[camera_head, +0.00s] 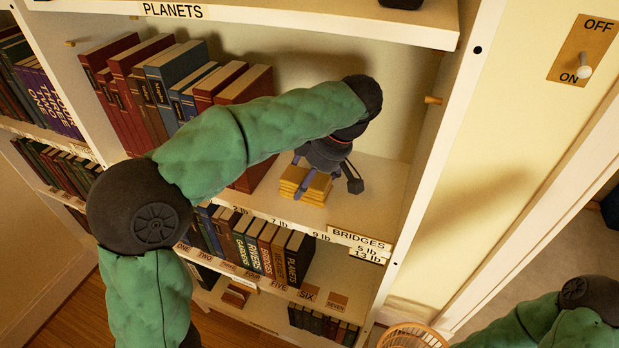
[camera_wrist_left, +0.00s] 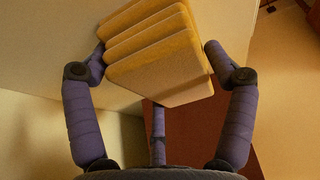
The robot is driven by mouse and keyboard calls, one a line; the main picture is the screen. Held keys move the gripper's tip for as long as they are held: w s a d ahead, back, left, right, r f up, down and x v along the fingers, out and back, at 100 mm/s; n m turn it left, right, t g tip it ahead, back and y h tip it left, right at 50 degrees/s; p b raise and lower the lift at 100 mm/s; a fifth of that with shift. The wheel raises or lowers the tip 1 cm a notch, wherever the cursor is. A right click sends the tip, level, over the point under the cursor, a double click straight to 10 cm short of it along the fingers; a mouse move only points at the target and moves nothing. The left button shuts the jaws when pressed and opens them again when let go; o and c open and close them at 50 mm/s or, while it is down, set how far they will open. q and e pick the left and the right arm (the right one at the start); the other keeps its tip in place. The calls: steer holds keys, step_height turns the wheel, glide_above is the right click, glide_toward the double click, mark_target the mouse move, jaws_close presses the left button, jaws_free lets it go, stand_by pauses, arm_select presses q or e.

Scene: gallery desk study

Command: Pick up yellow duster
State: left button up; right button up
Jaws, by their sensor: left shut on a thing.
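The yellow duster (camera_head: 306,185) is a block of stacked yellow layers at the right part of the shelf marked "BRIDGES". My left gripper (camera_head: 312,178) reaches down to it from above, with its dark fingers around it. In the left wrist view the duster (camera_wrist_left: 160,65) sits between the two side fingers of the left gripper (camera_wrist_left: 155,58), which touch its sides. A third finger shows below it, partly hidden. I cannot tell whether the duster is clear of the shelf. My right gripper is out of view; only part of the right arm shows at the lower right.
Red and blue books (camera_head: 130,85) stand on the same shelf to the left. A lower row of books (camera_head: 265,245) stands beneath. The shelf's right upright (camera_head: 440,150) is close to the gripper. A light switch (camera_head: 583,70) is on the wall, and a wicker basket (camera_head: 410,338) stands below.

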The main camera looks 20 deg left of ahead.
arm_select(q)
steer(key=shift+s+a+r+p, duration=0.1)
steer(key=shift+s+r+p, duration=0.05)
steer(key=shift+r+p, duration=0.2)
step_height(320, 180, up, 6)
steer(key=p, duration=0.3)
steer(key=shift+r, duration=0.15)
steer(key=s, duration=0.6)
steer(key=s+d+p, duration=0.1)
steer(key=s, duration=0.6)
steer(key=s+p, duration=0.1)
steer(key=s, duration=0.5)
steer(key=shift+s+d, duration=0.15)
steer(key=shift+s, duration=0.2)
